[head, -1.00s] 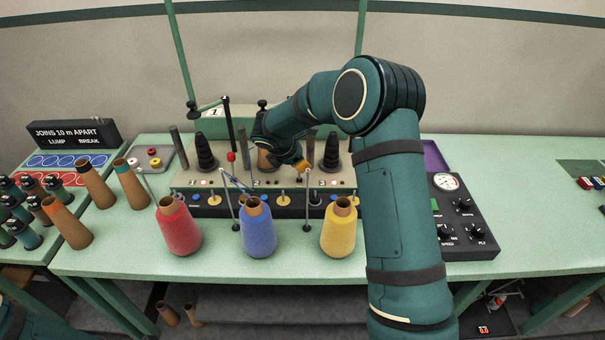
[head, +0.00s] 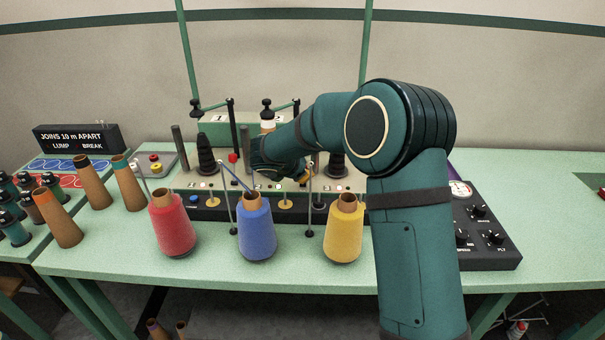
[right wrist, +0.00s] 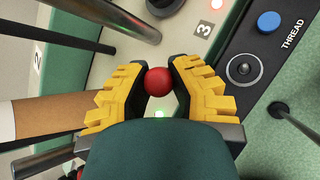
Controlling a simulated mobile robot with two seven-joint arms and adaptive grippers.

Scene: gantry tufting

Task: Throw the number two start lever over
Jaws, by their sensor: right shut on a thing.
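The number two start lever shows in the right wrist view as a round red knob (right wrist: 159,82), between the yellow-padded fingers of my right gripper (right wrist: 157,90). The fingers are shut on it, one on each side. A green lamp (right wrist: 160,114) glows close by the knob. In the head view my right gripper (head: 293,172) is over the middle of the machine (head: 345,184), largely hidden by its own wrist, and the held knob is hidden there. Another red knob (head: 233,157) stands to its left, free. My left gripper is out of view.
Red (head: 173,225), blue (head: 257,230) and yellow (head: 344,232) yarn cones stand in front of the machine. Thin guide posts (head: 310,205) rise between them. A control box (head: 487,240) is at the right. Brown cones (head: 95,183) stand at the left.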

